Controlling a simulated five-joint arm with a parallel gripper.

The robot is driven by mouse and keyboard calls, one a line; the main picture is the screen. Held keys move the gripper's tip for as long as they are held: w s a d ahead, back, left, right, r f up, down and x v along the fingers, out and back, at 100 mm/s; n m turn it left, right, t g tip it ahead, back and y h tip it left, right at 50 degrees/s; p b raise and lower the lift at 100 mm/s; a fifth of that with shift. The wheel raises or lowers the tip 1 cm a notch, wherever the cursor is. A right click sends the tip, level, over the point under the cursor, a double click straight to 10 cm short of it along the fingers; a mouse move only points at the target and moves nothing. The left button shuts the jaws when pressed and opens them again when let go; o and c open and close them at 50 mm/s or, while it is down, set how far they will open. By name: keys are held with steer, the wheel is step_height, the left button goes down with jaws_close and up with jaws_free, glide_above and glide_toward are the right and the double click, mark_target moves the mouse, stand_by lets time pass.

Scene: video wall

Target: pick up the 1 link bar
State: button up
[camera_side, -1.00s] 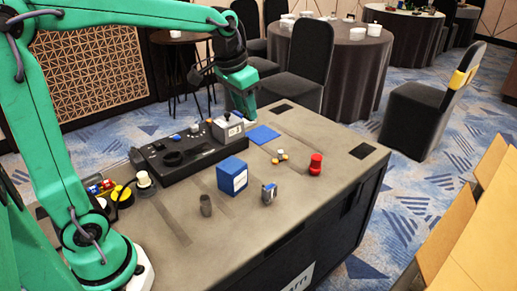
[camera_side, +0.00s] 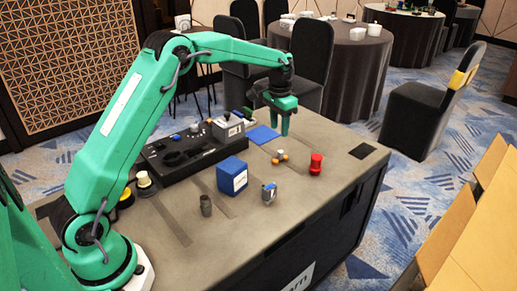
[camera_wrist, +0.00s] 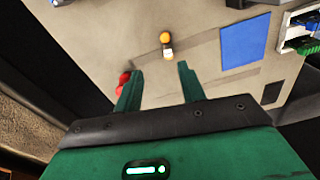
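The link bar (camera_side: 280,157), a small piece with orange and white parts, seems to be lying on the grey table near its middle right. In the wrist view it (camera_wrist: 166,47) shows ahead of the fingertips, near the centre line between them. My gripper (camera_side: 285,128) hangs over the far part of the table, behind the bar in the side view. In the wrist view my gripper (camera_wrist: 160,71) is open and empty, its green fingers spread and apart from the bar.
A red knob-like part (camera_side: 316,164) stands right of the bar; it lies beside the left finger in the wrist view. A blue mat (camera_side: 263,134), a blue box (camera_side: 232,176), a grey-blue part (camera_side: 269,194), a dark cylinder (camera_side: 206,205) and a black fixture (camera_side: 175,153) share the table.

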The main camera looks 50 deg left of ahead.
glide_above(281, 151)
steer(key=shift+g, duration=0.3)
step_height(281, 151, down, 5)
steer(key=shift+s+a+r, duration=0.1)
steer(key=shift+r, duration=0.05)
steer(key=shift+f, duration=1.3)
steer(key=shift+f, duration=0.1)
steer(key=shift+f, duration=2.5)
steer(key=shift+c, duration=0.4)
jaws_close()
